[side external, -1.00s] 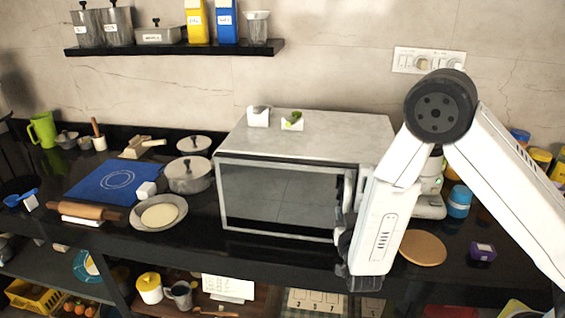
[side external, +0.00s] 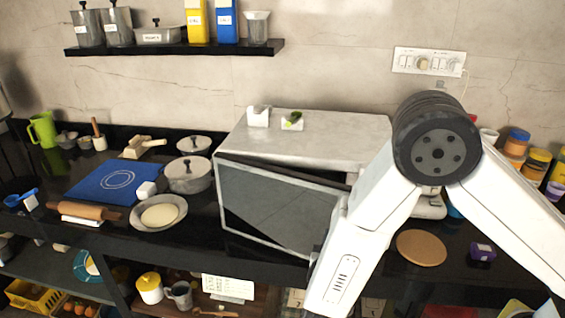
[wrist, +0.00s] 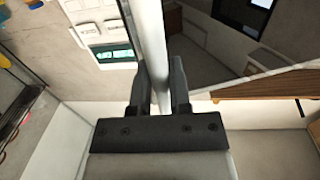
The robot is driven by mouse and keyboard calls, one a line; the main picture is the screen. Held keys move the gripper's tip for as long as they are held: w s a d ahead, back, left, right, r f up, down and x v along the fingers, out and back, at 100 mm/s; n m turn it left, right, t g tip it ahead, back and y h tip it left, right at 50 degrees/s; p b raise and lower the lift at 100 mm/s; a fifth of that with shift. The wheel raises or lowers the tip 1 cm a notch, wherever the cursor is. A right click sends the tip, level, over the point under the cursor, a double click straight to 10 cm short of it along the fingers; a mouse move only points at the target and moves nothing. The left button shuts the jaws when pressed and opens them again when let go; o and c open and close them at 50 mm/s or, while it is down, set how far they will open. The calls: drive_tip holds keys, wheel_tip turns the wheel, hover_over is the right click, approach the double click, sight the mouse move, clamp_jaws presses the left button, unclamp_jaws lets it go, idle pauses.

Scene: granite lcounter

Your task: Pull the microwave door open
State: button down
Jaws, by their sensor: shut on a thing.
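The microwave (side external: 325,140) is a grey-topped box on the dark counter. Its dark-glass door (side external: 275,208) stands partly open, hinged at the left, with its right edge swung out toward the front. In the wrist view, my gripper (wrist: 160,80) is shut on the pale bar-like door handle (wrist: 150,35), which runs between the two dark fingers. The microwave's control panel, with a green display (wrist: 112,50), shows left of the handle. In the side view, my white arm hides the handle and most of my gripper.
A plate (side external: 160,212), a lidded pot (side external: 188,174) and a rolling pin (side external: 90,212) lie left of the door. Two small white holders stand on the microwave.

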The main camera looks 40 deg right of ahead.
drive_tip(key=w+a+m+g+h, duration=0.1)
drive_tip(key=w+a, duration=0.2)
drive_tip(key=a, duration=2.5)
drive_tip(key=shift+a+g, duration=0.2)
drive_tip(key=shift+g, duration=0.2)
drive_tip(key=shift+a+m, duration=0.1)
drive_tip(key=shift+m, duration=0.2)
drive_tip(key=c, duration=0.6)
unclamp_jaws()
drive_tip(key=shift+a, duration=0.15)
drive_tip(key=shift+s+a+r, duration=0.45)
drive_tip(key=shift+a+r, duration=0.2)
drive_tip(key=shift+r, duration=0.55)
drive_tip(key=shift+s+a+r, duration=0.4)
drive_tip(key=shift+a+r, duration=0.25)
drive_tip(key=shift+r, duration=0.5)
drive_tip(key=shift+s+a+r, duration=0.45)
drive_tip(key=shift+a+r, duration=0.2)
drive_tip(key=shift+r, duration=0.55)
